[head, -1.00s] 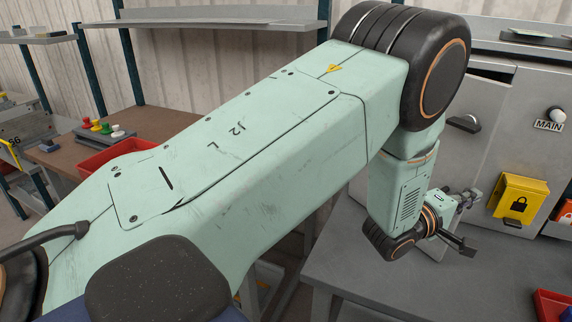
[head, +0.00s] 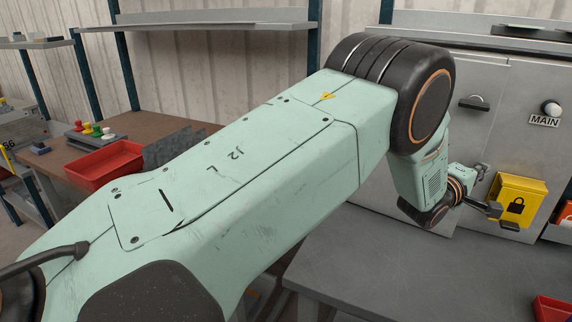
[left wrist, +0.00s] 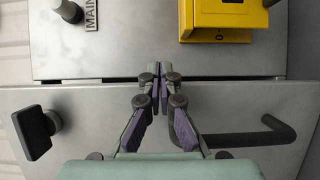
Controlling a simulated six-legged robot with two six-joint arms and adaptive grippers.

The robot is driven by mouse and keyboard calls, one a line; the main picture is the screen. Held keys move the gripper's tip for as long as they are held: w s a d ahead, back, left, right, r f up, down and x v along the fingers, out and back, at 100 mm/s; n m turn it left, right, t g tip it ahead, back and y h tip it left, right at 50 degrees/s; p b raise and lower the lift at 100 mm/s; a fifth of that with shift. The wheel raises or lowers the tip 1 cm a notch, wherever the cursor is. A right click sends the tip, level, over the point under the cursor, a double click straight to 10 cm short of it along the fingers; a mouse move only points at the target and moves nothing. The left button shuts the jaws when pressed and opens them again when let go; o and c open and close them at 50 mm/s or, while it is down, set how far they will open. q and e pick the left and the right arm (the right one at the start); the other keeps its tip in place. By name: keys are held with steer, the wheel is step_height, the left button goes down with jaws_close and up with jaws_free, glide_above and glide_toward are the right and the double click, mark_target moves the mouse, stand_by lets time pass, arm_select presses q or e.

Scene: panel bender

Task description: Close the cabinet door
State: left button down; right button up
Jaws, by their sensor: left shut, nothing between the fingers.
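The grey cabinet door (head: 478,76) stands at the right in the head view, with a black knob (head: 473,102) near its upper right. In the left wrist view the door (left wrist: 88,108) fills the lower part, with the knob (left wrist: 35,132) at left and a black bar handle (left wrist: 255,138) at right. A thin dark gap shows along its edge. My left gripper (head: 494,210) is shut and empty. Its fingertips (left wrist: 163,75) lie over that seam; contact is unclear. My arm hides the door's lower left. My right gripper is out of view.
A yellow lock box (head: 517,200) and the MAIN switch (head: 551,109) sit on the panel right of the door. A grey tabletop (head: 400,275) lies below, mostly clear. A red bin (head: 105,165) stands on a brown bench at left.

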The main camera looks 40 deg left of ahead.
arm_select(q)
steer(key=w+y, duration=0.1)
steer(key=w+n+b, duration=0.1)
steer(key=w, duration=0.1)
steer(key=w+a+y+b, duration=0.1)
steer(key=shift+w+n+t+y, duration=0.3)
steer(key=shift+w+n, duration=0.1)
stand_by(0.5)
